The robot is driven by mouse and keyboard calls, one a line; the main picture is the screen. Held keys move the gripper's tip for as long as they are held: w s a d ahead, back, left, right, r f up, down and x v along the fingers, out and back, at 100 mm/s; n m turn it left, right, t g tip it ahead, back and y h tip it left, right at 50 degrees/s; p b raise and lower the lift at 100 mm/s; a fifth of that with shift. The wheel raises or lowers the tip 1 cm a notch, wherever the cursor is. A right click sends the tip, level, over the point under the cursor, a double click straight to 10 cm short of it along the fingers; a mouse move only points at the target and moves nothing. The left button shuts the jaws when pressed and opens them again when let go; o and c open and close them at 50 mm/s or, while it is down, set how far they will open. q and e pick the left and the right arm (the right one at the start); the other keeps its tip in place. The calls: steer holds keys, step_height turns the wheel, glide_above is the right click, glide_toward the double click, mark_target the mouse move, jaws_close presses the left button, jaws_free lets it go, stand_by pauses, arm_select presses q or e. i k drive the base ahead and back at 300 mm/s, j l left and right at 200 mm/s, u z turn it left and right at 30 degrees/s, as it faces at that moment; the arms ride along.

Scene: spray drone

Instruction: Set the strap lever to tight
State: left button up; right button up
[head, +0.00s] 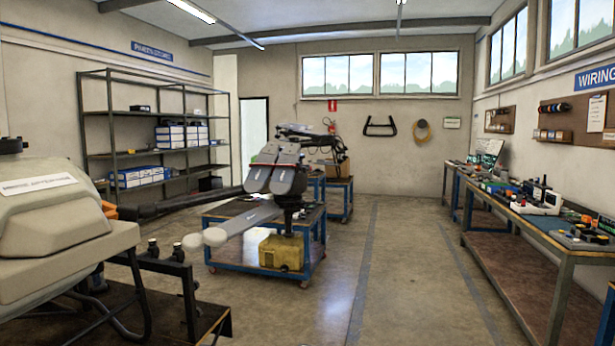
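A drone-like machine with grey panels (287,180) and long dark arms stands on a blue-framed cart (238,245) in the middle distance. A thin red strip shows near the top of its panels, but I cannot tell whether it is a strap. A large beige tank-like body (60,225) with a white label stands close on the left, cut off by the picture edge. I cannot make out a strap lever on either one. Neither of my grippers is in view.
A yellow case (281,252) is at the cart's front. A dark stand (175,290) is at the lower left. A shelf rack (150,140) stands behind on the left. A long workbench (545,230) runs along the right wall. The floor (400,270) between cart and bench is clear.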

mark_target(304, 168)
steer(key=i+l+z, duration=0.15)
steer(key=i+l, duration=0.15)
steer(key=i, duration=1)
steer(key=i+l+z, duration=0.2)
steer(key=i, duration=1.15)
steer(key=j, duration=0.1)
